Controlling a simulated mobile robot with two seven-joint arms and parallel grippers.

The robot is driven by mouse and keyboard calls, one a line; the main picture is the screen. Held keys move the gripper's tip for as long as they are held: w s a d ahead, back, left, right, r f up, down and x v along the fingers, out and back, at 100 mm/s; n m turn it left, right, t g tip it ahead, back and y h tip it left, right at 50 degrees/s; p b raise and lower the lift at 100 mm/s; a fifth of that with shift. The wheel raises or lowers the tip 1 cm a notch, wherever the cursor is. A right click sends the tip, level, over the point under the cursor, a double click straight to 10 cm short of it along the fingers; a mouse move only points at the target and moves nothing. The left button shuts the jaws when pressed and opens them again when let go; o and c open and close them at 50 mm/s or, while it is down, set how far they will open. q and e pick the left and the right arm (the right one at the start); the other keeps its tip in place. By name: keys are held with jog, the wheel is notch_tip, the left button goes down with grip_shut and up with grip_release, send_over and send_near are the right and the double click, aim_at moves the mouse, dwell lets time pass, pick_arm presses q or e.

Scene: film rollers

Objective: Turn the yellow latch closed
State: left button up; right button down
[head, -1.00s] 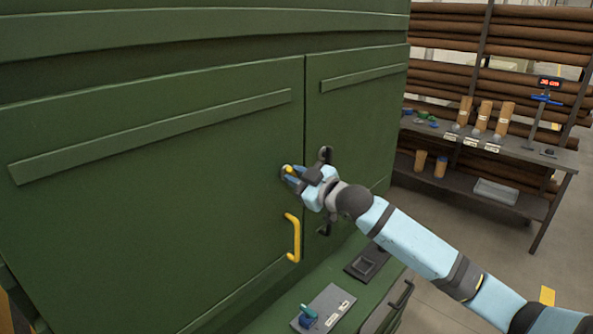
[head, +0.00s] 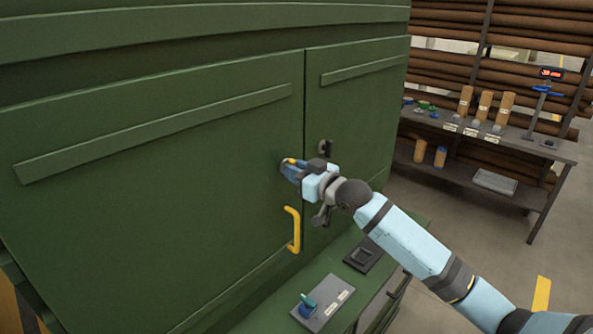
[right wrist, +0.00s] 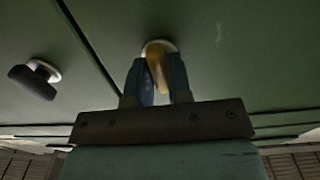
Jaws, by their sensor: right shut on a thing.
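The yellow latch (head: 289,161) sits on the green cabinet's left door (head: 160,190), near the seam between the two doors. My right gripper (head: 290,170) is shut on the latch, its blue fingers on either side of it. The right wrist view shows the yellow latch (right wrist: 155,68) between the two fingertips (right wrist: 157,82), in front of a pale round base. The fingers hide part of the latch. My left gripper is not in view.
A yellow handle (head: 293,230) is below the latch on the same door. A black latch (head: 325,148) is on the right door (head: 355,120), close to my gripper. A ledge below carries a panel with a teal knob (head: 307,303). A shelf bench (head: 490,143) stands at the right.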

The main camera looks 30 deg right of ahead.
jog(key=shift+r, duration=0.15)
jog(key=c, duration=1.2)
grip_release()
jog(key=shift+o, duration=0.6)
jog(key=shift+w, duration=0.15)
jog(key=b+v, duration=0.4)
jog(key=v, duration=1)
jog(key=shift+w, duration=0.1)
